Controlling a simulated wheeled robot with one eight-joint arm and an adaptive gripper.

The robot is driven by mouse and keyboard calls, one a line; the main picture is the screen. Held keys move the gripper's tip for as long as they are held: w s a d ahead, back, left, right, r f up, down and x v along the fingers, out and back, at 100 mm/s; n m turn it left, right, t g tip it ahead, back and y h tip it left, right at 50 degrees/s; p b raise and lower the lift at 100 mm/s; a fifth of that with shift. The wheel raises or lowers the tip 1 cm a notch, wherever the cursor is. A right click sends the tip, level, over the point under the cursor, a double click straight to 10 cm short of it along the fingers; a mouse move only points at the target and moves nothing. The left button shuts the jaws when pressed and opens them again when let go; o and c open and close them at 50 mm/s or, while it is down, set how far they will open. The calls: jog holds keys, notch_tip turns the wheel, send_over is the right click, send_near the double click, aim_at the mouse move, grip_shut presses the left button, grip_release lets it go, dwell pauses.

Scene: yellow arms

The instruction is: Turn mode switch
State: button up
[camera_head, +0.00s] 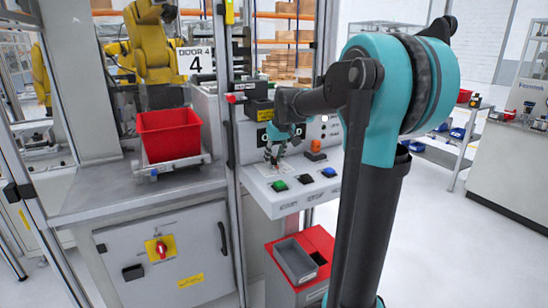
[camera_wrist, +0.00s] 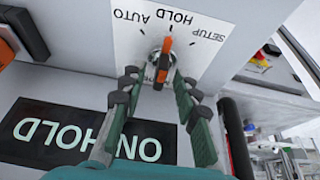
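The mode switch (camera_wrist: 164,62) is a metal knob with an orange handle on a white plate. The plate, upside down in the wrist view, reads AUTO, HOLD and SETUP. The orange handle stands nearly upright there, its far end toward the HOLD mark. My gripper (camera_wrist: 157,84) is open, with one dark green finger on each side of the handle's near end. No clear contact shows. In the head view my gripper (camera_head: 273,156) is over the sloped control panel (camera_head: 262,197) and hides most of the switch.
A black display (camera_wrist: 75,130) reading ON HOLD lies beside the plate. Green (camera_head: 279,185), black (camera_head: 305,179) and blue (camera_head: 329,172) buttons line the panel's front. An orange button (camera_head: 315,150) stands behind them. A red bin (camera_head: 169,134) is at left, a red-topped box (camera_head: 318,240) below.

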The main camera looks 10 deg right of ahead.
jog(key=shift+c, duration=0.2)
grip_shut()
jog(key=shift+m, duration=0.4)
jog(key=m+h, duration=0.1)
jog(key=m, duration=0.2)
jog(key=shift+a+m+h, duration=0.1)
jog(key=shift+m+h, duration=0.2)
jog(key=shift+h, duration=0.1)
jog(key=shift+m+h, duration=0.8)
jog(key=shift+m, duration=1.4)
jog(key=shift+o, duration=0.2)
grip_release()
